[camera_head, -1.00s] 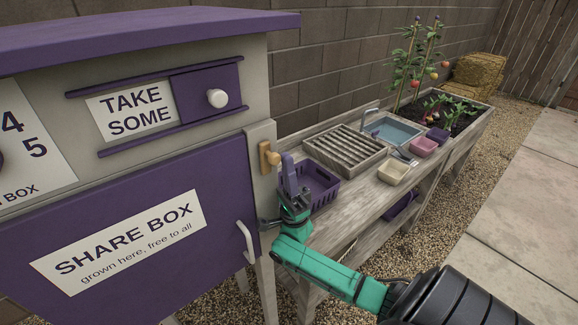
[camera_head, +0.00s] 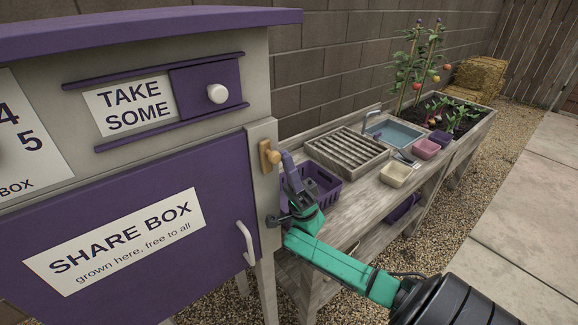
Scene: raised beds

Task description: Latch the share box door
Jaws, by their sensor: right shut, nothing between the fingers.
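The share box door (camera_head: 110,240) is purple, with a white label and a white handle (camera_head: 246,243), and it appears shut against the pale frame post (camera_head: 263,215). The latch (camera_head: 264,157) is a small wooden turn piece with a round knob, standing upright on the post, just right of the door's upper corner. My right gripper (camera_head: 288,160) is shut and empty. Its purple fingers point up, tilted left, close to the right of the latch knob. I cannot tell whether they touch it. My left gripper is not in view.
The "TAKE SOME" sliding panel (camera_head: 205,92) with a white knob is above the door. Behind my gripper, a purple basket (camera_head: 328,190) stands on the wooden bench (camera_head: 352,202), with a slatted rack (camera_head: 345,152) and a basin (camera_head: 395,132) beyond. Gravel lies right of the bench.

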